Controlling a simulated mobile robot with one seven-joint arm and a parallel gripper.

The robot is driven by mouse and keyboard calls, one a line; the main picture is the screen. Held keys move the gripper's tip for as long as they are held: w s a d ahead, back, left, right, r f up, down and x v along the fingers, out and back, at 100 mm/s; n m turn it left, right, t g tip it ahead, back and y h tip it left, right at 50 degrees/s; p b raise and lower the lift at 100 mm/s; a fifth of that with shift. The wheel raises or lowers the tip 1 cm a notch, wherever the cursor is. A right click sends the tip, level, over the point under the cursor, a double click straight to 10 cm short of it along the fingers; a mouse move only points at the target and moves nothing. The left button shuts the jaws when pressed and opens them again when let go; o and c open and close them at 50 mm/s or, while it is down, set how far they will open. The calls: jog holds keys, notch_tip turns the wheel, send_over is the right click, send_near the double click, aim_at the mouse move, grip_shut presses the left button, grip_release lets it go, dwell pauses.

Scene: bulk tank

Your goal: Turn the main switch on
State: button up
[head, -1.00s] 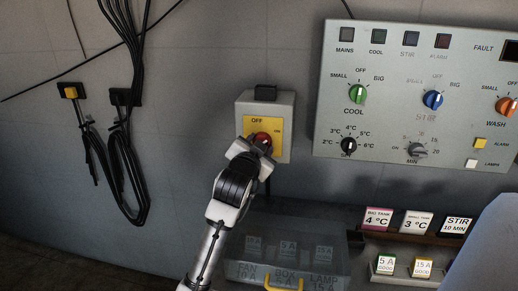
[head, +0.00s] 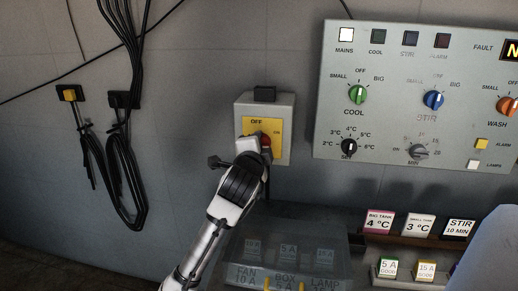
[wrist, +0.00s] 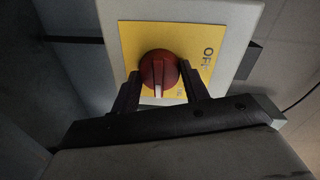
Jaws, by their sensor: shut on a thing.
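The main switch is a red rotary knob (wrist: 158,72) on a yellow plate (wrist: 190,45), on a grey box on the wall. The box (head: 283,110) stands left of the control panel in the head view, where the knob (head: 265,141) is partly hidden by my gripper (head: 260,140). In the wrist view my gripper (wrist: 160,92) has a finger on each side of the knob and is shut on it. The knob's ridge points toward the gripper's palm, away from the OFF word at the plate's right edge. The MAINS lamp (head: 346,35) on the panel is lit white.
The control panel (head: 330,100) with knobs and lamps is to the right. A clear-lidded box (head: 240,255) is below the switch. Label cards (head: 380,222) stand on a shelf at lower right. Cables (head: 125,165) hang on the left wall.

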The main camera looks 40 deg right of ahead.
jog(key=shift+m, duration=0.3)
jog(key=o, duration=1)
jog(key=b+v, duration=0.2)
jog(key=v, duration=1.2)
jog(key=shift+d, duration=0.1)
